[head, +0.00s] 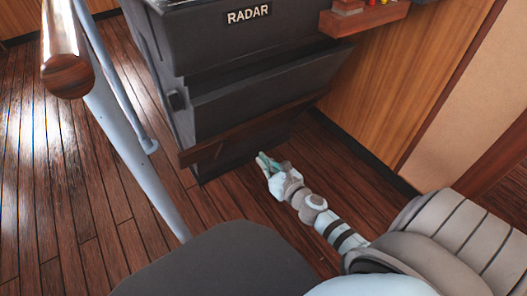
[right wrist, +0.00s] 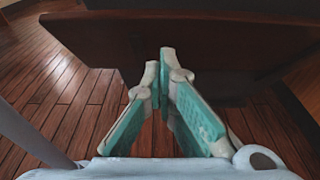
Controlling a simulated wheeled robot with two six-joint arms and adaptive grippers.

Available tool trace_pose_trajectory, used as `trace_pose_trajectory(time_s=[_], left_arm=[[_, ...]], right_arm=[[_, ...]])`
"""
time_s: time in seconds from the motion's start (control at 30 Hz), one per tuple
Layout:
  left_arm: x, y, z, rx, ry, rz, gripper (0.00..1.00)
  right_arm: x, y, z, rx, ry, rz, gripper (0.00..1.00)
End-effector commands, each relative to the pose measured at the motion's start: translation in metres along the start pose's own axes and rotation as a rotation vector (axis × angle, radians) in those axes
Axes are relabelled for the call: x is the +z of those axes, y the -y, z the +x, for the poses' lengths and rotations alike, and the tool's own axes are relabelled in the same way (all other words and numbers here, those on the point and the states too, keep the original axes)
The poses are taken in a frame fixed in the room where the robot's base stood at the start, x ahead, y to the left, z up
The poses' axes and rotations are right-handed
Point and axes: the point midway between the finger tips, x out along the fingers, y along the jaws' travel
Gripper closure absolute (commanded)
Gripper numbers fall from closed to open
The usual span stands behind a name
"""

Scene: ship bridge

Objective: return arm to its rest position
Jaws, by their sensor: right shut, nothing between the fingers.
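My right arm (head: 322,218) reaches from the lower right of the head view toward the foot of the radar console. My right gripper (head: 262,161) is at its end, just in front of the console's lower part and above the wooden floor. In the right wrist view its teal-padded fingers (right wrist: 160,72) come together at the tips with nothing between them. They point at a dark reddish-brown panel of the console. My left gripper is not in view.
The dark radar console (head: 240,100) stands close ahead, with a wooden ledge (head: 250,130) low on its front. A wood-panelled wall (head: 400,85) is at right. A pale post with a wooden-ended rail (head: 67,75) rises at left. Wooden floor (head: 60,190) is clear at left.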

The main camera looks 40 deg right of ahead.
Motion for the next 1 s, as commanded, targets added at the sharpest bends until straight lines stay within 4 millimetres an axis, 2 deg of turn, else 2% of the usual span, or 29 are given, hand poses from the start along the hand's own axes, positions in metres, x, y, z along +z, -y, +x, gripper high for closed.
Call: trace_pose_trajectory(time_s=[0.1,0.33,0.4,0.47,0.53,0.57,0.6,0.7,0.8,0.87,0.93,0.97,1.0], left_arm=[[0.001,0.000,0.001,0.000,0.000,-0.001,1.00],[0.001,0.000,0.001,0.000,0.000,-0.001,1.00],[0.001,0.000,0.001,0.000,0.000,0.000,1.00],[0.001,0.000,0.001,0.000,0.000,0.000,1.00],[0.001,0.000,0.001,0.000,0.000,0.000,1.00],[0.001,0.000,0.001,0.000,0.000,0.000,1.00],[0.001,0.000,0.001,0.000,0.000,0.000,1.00],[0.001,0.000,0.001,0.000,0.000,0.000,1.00],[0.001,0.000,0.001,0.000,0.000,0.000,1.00],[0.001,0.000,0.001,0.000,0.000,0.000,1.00],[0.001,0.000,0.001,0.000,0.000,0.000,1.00],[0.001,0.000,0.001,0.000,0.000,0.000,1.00],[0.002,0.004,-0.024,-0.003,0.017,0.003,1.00]], right_arm=[[0.000,-0.001,-0.007,0.001,0.002,-0.001,1.00],[0.000,-0.001,-0.006,0.001,0.001,0.034,1.00],[-0.001,0.003,-0.006,-0.019,-0.004,0.168,1.00],[-0.010,0.014,-0.007,-0.071,-0.020,0.428,1.00],[-0.042,0.032,-0.013,-0.199,-0.054,0.911,1.00],[-0.066,0.039,-0.019,-0.284,-0.068,1.163,1.00],[-0.104,0.043,-0.034,-0.427,-0.079,1.515,1.00],[-0.191,0.032,-0.082,-0.809,-0.043,2.163,1.00],[-0.256,0.004,-0.134,-1.179,0.036,2.534,1.00],[-0.286,-0.018,-0.166,-1.385,0.078,2.657,1.00],[-0.315,-0.045,-0.204,-1.569,0.069,2.699,1.00],[-0.324,-0.057,-0.222,1.619,-0.057,-2.689,1.00],[-0.301,-0.054,-0.233,-1.629,0.060,2.675,1.00]])
